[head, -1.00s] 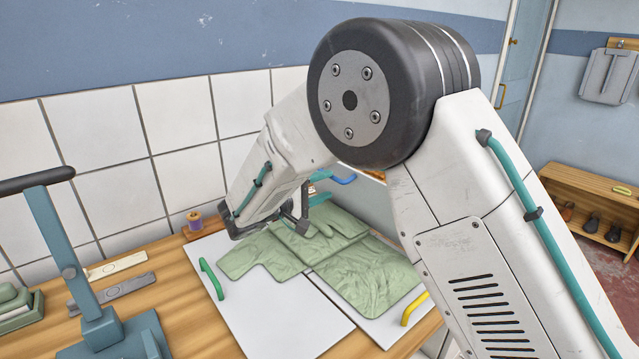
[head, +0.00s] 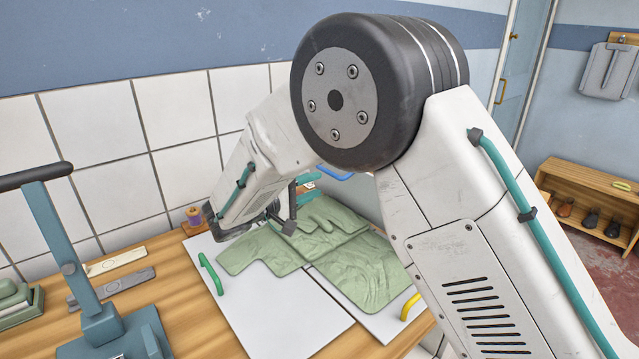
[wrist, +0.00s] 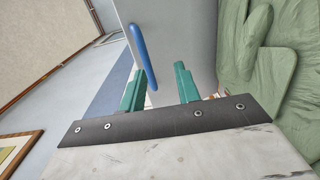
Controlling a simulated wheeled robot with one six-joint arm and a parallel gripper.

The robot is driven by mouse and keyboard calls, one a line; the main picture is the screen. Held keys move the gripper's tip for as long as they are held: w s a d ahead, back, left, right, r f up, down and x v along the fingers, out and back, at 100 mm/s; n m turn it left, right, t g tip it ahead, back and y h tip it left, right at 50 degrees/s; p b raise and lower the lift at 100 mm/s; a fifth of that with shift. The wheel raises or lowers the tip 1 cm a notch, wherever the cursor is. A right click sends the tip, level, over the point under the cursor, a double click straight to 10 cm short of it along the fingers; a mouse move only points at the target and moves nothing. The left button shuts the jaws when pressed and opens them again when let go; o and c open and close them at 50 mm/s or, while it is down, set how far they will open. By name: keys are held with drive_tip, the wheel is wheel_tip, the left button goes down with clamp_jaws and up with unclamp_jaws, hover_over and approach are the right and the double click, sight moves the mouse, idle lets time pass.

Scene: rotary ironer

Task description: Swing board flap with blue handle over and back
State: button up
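The blue handle (head: 334,173) shows behind my arm at the far side of the folding board (head: 285,325); most of its flap is hidden in the head view. In the wrist view the blue handle (wrist: 143,58) stands out from the pale flap (wrist: 182,35), just beyond my fingers. My gripper (wrist: 160,88) has its two teal fingers apart, with a gap between them and nothing clearly held. In the head view my gripper is mostly hidden by my arm. A green shirt (head: 345,270) lies spread over the board's panels.
A green handle (head: 211,273) is at the board's left edge and a yellow handle (head: 410,307) at its right. A thread spool (head: 194,216) stands by the tiled wall. A teal press with a dark handle (head: 55,230) occupies the table's left side.

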drive_tip(key=v, duration=0.5)
drive_tip(key=shift+r, duration=0.15)
